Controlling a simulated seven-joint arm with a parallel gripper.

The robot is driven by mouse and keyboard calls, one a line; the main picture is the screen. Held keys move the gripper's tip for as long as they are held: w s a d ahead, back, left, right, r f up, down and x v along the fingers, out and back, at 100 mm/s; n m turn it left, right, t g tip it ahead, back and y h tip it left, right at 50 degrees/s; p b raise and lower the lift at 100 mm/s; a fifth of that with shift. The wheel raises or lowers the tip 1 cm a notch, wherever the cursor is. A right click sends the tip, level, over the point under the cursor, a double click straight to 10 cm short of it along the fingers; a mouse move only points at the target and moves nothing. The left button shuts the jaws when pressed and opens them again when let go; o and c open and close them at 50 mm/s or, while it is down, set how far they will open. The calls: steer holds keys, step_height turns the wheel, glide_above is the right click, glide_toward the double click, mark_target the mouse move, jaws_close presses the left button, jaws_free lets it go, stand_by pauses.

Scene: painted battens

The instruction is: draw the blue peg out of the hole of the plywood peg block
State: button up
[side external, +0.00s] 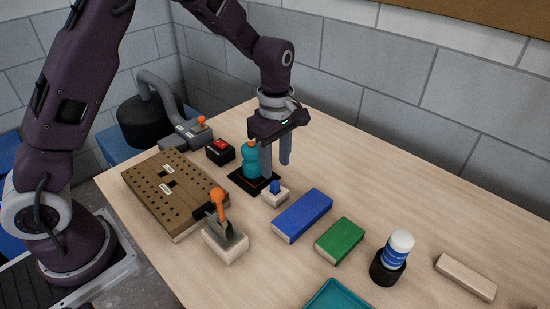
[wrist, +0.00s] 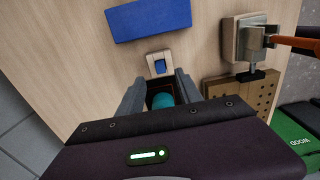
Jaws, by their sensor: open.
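The plywood peg block (side external: 270,199) is a small pale block on the table, right of a teal rounded object. The blue peg (side external: 275,187) stands in its hole with its top showing. In the wrist view the peg (wrist: 159,70) sits in the block (wrist: 155,59), just beyond the fingertips. My gripper (side external: 275,171) points down with its two grey fingers apart and nothing between the tips. It is above and slightly behind the peg, apart from it. In the wrist view my gripper (wrist: 158,80) shows a finger on either side, below the block.
A blue batten (side external: 303,214) and a green one (side external: 340,240) lie to the right. The back right table is clear.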

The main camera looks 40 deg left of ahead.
mark_target(275, 183)
step_height(275, 183, down, 7)
steer(key=shift+r, duration=0.15)
jaws_close()
steer(key=c, duration=0.9)
jaws_free()
steer(key=shift+r, duration=0.1)
jaws_close()
steer(key=shift+r, duration=2.05)
steer(key=shift+r, duration=1.5)
